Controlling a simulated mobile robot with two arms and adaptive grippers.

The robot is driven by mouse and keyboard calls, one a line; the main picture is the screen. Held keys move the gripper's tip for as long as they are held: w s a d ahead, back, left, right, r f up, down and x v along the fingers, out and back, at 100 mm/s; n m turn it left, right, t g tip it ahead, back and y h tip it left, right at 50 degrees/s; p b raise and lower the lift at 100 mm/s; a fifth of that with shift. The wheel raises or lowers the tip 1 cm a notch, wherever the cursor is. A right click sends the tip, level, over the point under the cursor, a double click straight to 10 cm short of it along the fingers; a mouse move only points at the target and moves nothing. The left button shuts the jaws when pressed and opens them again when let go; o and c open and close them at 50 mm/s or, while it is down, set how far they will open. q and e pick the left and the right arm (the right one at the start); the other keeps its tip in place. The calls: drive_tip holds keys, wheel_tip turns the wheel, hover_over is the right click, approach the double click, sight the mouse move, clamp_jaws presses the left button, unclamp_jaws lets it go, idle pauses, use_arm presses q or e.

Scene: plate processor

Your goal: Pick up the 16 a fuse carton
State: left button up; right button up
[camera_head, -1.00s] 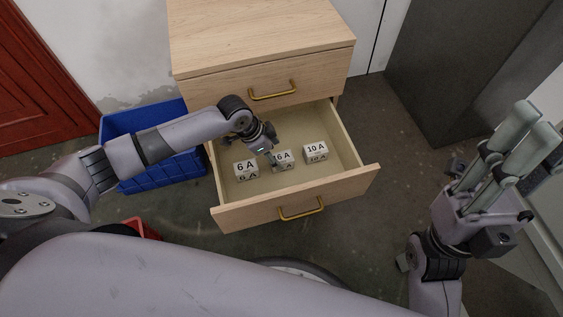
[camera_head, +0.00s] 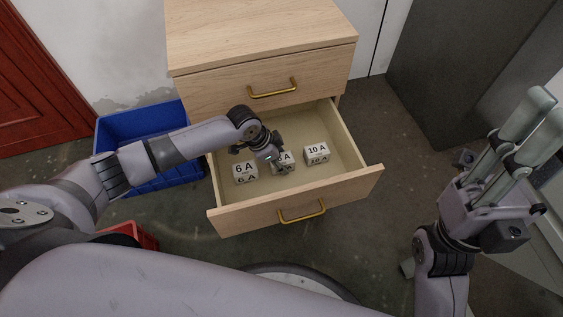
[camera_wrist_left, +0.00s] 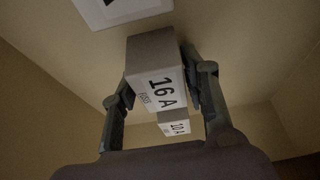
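The 16 A fuse carton (camera_wrist_left: 155,62) is a small pale box with black print in the left wrist view. In the head view it sits in the open drawer between two other cartons, partly hidden by my left gripper (camera_head: 268,156). In the left wrist view the fingers of my left gripper (camera_wrist_left: 158,82) are apart, one on each side of the carton. The right-hand finger is close against its side; firm contact on both sides cannot be seen. My right gripper (camera_head: 535,140) is raised empty at the right, its long fingers pointing up and apart.
The 6 A carton (camera_head: 245,173) lies left of the 16 A carton and the 10 A carton (camera_head: 317,154) right of it. Drawer walls (camera_head: 352,140) surround them closely. A blue crate (camera_head: 165,182) stands left of the cabinet (camera_head: 255,35); a red bin (camera_head: 140,234) is in front.

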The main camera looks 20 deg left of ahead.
use_arm(q)
drive_tip(key=c, duration=0.8)
drive_tip(key=shift+r, duration=0.1)
